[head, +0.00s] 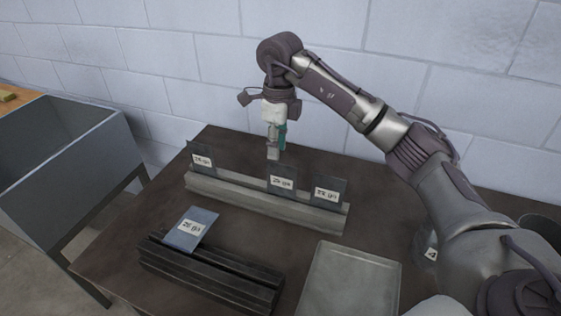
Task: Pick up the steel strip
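Several labelled sheet pieces are in view, and I cannot tell which one is the steel strip. Three dark ones stand upright in a long light-grey slotted block (240,203): a left piece (201,154), a middle piece (281,174) and a right piece (327,189). A blue-grey piece (203,220) leans on a dark ribbed block (208,275) in front. My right gripper (273,155) points down above and behind the slotted block, close to the middle piece in the picture. Its fingers are small here, and whether they are open is unclear. My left gripper is not in view.
A shallow grey tray (352,279) lies at the table's front right. A clear round item with a label (431,253) is partly hidden behind my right arm. A grey open bin (62,165) stands left of the brown table (128,218). A block wall is behind.

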